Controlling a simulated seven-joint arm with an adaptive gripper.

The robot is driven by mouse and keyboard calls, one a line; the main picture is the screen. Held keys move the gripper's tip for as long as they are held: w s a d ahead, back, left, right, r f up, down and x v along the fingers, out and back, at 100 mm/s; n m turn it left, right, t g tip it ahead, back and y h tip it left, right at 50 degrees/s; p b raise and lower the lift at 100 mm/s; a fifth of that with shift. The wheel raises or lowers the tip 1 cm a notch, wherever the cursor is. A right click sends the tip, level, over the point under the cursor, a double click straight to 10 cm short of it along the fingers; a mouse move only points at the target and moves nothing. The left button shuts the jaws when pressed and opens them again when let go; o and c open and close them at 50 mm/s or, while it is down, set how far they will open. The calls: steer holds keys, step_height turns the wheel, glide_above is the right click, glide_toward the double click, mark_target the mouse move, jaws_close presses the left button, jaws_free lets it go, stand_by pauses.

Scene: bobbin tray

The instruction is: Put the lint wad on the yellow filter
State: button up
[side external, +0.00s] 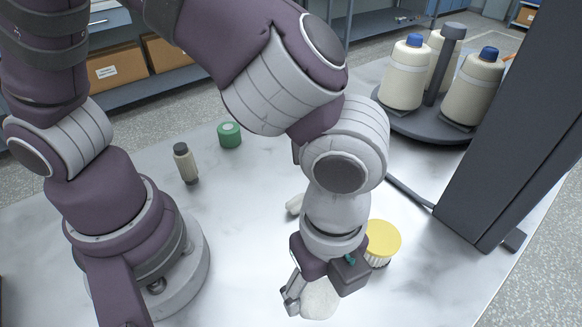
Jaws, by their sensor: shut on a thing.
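The yellow filter (383,237) stands upright on the table, with a flat yellow top and a pale ribbed side. My wrist partly overlaps its left edge. My gripper (306,299) points down to the left of and nearer than the filter. It is shut on the lint wad (321,301), a rounded off-white lump. The fingers hide part of the wad. I cannot tell how high the wad is above the table.
A small off-white piece (294,204) lies partly behind my arm. A dark-capped bobbin (187,164) and a green spool (230,135) stand at the back left. A round dark tray (405,125) bears large cream cones. A dark column (500,150) rises at right.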

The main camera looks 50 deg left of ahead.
steer(key=w+a+r+m, duration=0.1)
steer(key=a+r+m, duration=0.1)
steer(key=a, duration=0.8)
glide_above(380, 236)
steer(key=shift+s+a+f, duration=0.1)
steer(key=shift+s+f, duration=0.05)
steer(key=shift+f, duration=2.4)
steer(key=shift+f, duration=0.15)
steer(key=o, duration=0.7)
steer(key=shift+o, duration=0.2)
